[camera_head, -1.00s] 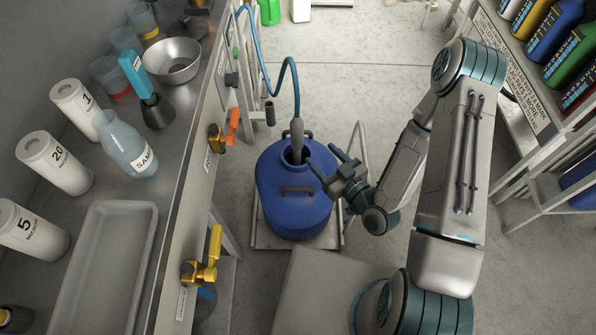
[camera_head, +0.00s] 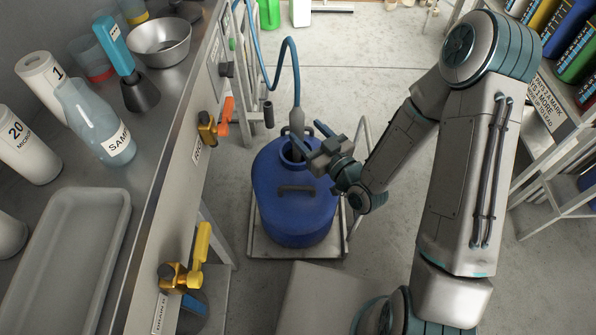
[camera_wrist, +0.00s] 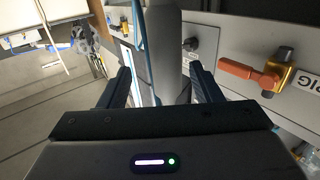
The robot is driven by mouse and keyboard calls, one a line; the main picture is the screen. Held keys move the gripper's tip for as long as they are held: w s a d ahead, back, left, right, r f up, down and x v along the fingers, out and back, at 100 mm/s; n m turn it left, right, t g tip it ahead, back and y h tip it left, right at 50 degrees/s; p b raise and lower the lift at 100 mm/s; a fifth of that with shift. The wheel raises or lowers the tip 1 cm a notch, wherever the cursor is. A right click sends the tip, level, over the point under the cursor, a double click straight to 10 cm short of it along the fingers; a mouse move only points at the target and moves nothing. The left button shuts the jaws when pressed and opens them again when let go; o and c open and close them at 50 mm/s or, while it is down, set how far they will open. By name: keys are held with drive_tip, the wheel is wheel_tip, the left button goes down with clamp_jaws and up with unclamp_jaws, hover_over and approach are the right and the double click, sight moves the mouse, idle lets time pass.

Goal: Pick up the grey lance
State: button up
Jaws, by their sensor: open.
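The grey lance (camera_head: 297,124) stands upright in the mouth of the blue drum (camera_head: 275,205), with a blue hose (camera_head: 294,62) rising from its top. My gripper (camera_head: 306,136) is open just right of the lance at the drum's mouth, its fingers pointing toward it. In the wrist view the lance (camera_wrist: 163,50) rises between the two open fingers, slightly beyond or level with their tips. I cannot tell whether either finger touches it. The lance's lower end is hidden inside the drum.
A steel bench (camera_head: 150,185) runs along the left with a tray (camera_head: 62,262), beakers and canisters. Yellow (camera_head: 200,243) and orange (camera_head: 225,117) valve handles jut from its front.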

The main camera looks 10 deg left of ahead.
sight(292, 121)
drive_tip(key=b, duration=0.2)
drive_tip(key=shift+w+a+f+b, duration=0.25)
drive_tip(key=shift+a+b, duration=0.1)
drive_tip(key=shift+a+r+b, duration=0.2)
drive_tip(key=shift+a+b, duration=0.05)
drive_tip(key=shift+b, duration=0.7)
drive_tip(key=shift+w+a, duration=0.1)
drive_tip(key=b+x, duration=0.1)
drive_tip(key=x, duration=0.4)
drive_tip(key=shift+a+b, duration=0.15)
drive_tip(key=shift+b, duration=0.15)
clamp_jaws()
